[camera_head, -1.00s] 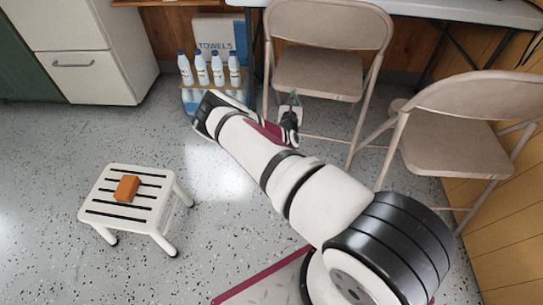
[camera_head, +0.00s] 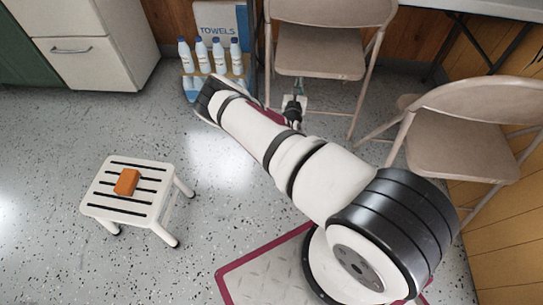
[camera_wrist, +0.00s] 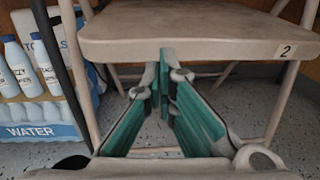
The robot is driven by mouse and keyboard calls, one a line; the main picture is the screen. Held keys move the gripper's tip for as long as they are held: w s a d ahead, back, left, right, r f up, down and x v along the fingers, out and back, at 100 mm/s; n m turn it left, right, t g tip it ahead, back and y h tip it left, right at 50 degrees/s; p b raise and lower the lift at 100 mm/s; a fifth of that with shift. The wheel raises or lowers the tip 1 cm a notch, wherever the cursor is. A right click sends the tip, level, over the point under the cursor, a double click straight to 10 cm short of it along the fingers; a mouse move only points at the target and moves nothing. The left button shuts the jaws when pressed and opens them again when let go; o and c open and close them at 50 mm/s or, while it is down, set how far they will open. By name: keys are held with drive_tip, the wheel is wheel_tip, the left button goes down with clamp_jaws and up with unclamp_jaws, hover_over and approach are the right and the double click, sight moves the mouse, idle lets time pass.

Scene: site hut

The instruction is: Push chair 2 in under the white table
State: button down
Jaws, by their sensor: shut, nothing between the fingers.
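Chair 2 (camera_head: 320,54) is a beige metal folding chair at the top middle of the head view, its backrest cut off by the frame top. The wrist view shows its seat front (camera_wrist: 200,45) with a "2" label at the right corner. The white table (camera_head: 490,8) shows only as a strip at the top right, behind the chairs. My gripper (camera_head: 294,108) is low at the front of chair 2. In the wrist view its green-padded fingers (camera_wrist: 165,72) are shut and empty, with tips at the seat's front edge. Whether they touch it is hard to tell.
A second beige folding chair (camera_head: 465,158) stands to the right by the wood wall. Water bottles (camera_head: 210,57) in a display stand left of chair 2. A white slatted stool (camera_head: 150,200) with an orange block (camera_head: 127,182) stands at left. Floor between is clear.

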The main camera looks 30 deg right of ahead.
drive_tip(key=p+v, duration=0.3)
drive_tip(key=v, duration=0.4)
drive_tip(key=shift+w+a, duration=0.1)
drive_tip(key=shift+a, duration=0.1)
